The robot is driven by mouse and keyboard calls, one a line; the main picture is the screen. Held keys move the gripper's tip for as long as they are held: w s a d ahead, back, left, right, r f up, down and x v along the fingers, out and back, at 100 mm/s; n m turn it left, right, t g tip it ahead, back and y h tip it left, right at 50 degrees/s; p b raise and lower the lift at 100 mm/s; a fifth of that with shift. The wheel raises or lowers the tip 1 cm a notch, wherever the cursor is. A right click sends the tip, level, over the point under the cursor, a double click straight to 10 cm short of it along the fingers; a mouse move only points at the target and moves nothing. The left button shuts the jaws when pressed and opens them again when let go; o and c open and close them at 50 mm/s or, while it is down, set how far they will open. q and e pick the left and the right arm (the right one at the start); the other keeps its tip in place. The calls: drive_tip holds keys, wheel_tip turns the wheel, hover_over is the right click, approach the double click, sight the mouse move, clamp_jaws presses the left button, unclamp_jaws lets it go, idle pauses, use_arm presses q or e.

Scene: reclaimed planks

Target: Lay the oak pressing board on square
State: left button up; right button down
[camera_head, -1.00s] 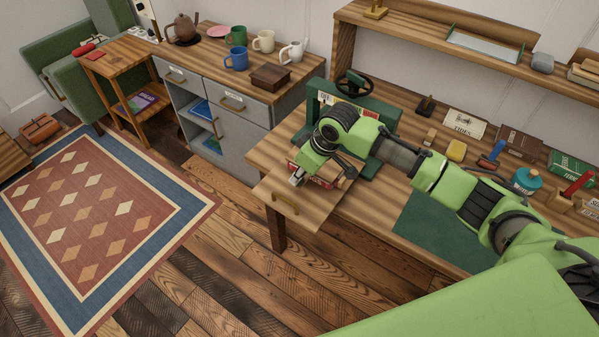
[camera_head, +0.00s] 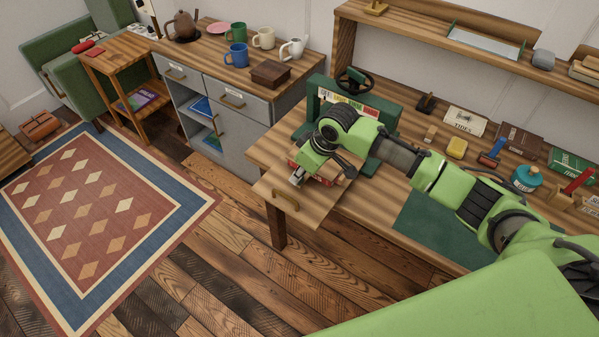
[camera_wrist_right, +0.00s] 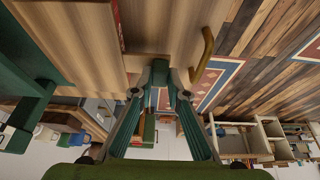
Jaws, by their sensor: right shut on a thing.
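My right gripper (camera_head: 298,180) is low over the left end of the workbench, in front of the green press (camera_head: 385,148). It is shut on what looks like the oak pressing board (camera_head: 346,176), a pale wood piece mostly hidden behind my wrist. A red-edged thing (camera_head: 322,180), perhaps a book, shows just under it. In the right wrist view, my gripper's fingers (camera_wrist_right: 160,76) point at wood, and a broad wood face (camera_wrist_right: 65,30) fills the upper left. I cannot tell whether the board sits square or touches what is below. My left gripper is not in view.
A wooden panel with a brass handle (camera_head: 286,200) juts out at the bench's left end. A green mat (camera_head: 425,222) lies on the bench. A yellow block (camera_head: 456,148) and other tools stand behind it. A grey cabinet (camera_head: 235,145) with mugs is at the left.

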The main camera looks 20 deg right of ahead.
drive_tip(key=shift+f, duration=0.1)
drive_tip(key=c, duration=1.9)
unclamp_jaws()
